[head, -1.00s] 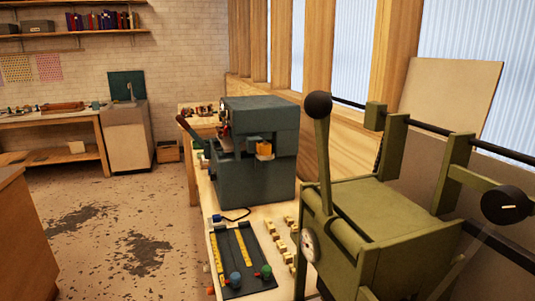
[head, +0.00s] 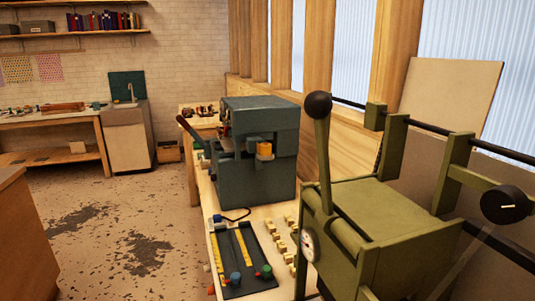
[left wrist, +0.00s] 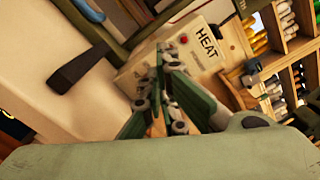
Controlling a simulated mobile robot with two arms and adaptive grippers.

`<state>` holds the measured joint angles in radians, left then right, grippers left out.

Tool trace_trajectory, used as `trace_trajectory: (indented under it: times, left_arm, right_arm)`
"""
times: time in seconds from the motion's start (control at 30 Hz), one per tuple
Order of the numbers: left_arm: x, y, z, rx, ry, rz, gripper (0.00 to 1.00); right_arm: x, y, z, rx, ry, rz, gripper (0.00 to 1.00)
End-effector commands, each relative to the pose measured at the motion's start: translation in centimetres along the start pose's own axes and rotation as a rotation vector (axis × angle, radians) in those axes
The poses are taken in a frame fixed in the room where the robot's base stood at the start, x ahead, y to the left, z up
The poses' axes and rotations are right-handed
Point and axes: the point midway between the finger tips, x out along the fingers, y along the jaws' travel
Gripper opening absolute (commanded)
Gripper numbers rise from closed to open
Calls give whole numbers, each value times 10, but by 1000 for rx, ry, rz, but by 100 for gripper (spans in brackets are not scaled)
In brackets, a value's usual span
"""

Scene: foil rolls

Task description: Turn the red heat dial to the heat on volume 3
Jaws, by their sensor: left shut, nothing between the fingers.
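A cream panel marked HEAT (left wrist: 228,62) shows tilted in the left wrist view. A small red part (left wrist: 184,38) sits on it near its upper edge; whether this is the heat dial or a lamp is too small to tell. My left gripper (left wrist: 161,72) is shut and empty in front of the panel's left part and covers some of it. I cannot tell whether the fingertips touch the panel. No dial setting can be read. My right gripper is in neither view.
A green lever machine (head: 365,225) fills the right of the head view. A dark grey machine (head: 255,170) stands behind it on the bench. A black tray (head: 245,280) with yellow strips lies in front. The wrist view shows a shelf of rolls (left wrist: 285,25).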

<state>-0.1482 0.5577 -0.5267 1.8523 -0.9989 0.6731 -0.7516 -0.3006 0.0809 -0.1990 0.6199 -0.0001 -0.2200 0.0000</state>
Motion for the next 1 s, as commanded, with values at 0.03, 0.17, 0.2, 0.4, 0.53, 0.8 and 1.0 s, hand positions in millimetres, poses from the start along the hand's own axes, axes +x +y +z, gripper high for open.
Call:
trace_trajectory:
  times: [0.03,0.17,0.2,0.4,0.53,0.8,1.0]
  left_arm:
    - [-7,1,-2,0,2,2,0]
    - [-22,2,-1,0,0,2,0]
    - [-27,2,-1,-1,0,2,0]
    - [-36,0,0,1,-1,0,0]
    - [-36,0,1,1,-1,0,0]
    - [-31,-2,24,-65,-112,19,0]
    - [-45,8,101,-363,-513,94,0]
  right_arm:
    - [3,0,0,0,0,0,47]
    - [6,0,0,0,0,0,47]
    - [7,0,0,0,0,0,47]
    - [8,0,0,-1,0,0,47]
    - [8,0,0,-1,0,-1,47]
    - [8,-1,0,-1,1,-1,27]
    - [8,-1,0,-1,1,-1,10]
